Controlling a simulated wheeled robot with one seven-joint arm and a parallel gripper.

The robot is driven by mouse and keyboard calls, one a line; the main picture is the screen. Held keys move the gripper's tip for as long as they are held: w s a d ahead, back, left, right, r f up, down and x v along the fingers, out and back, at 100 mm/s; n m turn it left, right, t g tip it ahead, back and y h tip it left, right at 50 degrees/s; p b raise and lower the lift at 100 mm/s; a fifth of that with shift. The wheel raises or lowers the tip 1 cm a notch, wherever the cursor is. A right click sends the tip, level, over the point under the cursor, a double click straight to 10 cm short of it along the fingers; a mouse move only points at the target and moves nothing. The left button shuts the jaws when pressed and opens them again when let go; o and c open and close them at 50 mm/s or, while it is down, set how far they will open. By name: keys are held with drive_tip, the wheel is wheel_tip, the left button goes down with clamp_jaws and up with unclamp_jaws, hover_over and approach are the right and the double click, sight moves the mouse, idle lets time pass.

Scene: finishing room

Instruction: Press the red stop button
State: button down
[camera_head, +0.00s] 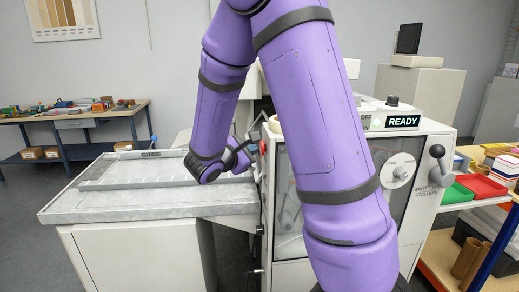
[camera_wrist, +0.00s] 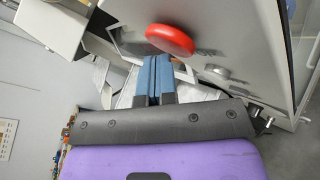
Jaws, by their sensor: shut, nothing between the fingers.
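The red stop button (camera_wrist: 170,40) shows in the wrist view as a round red cap on the pale machine panel. My gripper (camera_wrist: 153,62) is shut and empty, its blue fingers side by side with their tips just below the button in the picture. I cannot tell whether they touch it. In the head view my purple arm crosses the middle, and a small red edge of the button (camera_head: 262,147) shows beside my gripper (camera_head: 256,147). The rest of the button is hard to make out there.
The machine cabinet (camera_head: 422,150) has a lit READY display (camera_head: 402,121) and a black-knobbed lever (camera_head: 438,165). A grey-topped table (camera_head: 100,204) stands to the left. A shelf with red and green trays (camera_head: 481,187) is at the right.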

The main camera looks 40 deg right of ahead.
drive_tip(key=shift+w+a, duration=0.45)
drive_tip(key=shift+a, duration=0.2)
drive_tip(key=shift+a, duration=0.1)
drive_tip(key=w+a, duration=0.1)
drive_tip(key=a, duration=0.1)
drive_tip(key=w+a, duration=0.1)
drive_tip(key=a, duration=0.1)
drive_tip(key=shift+w, duration=0.4)
idle(0.7)
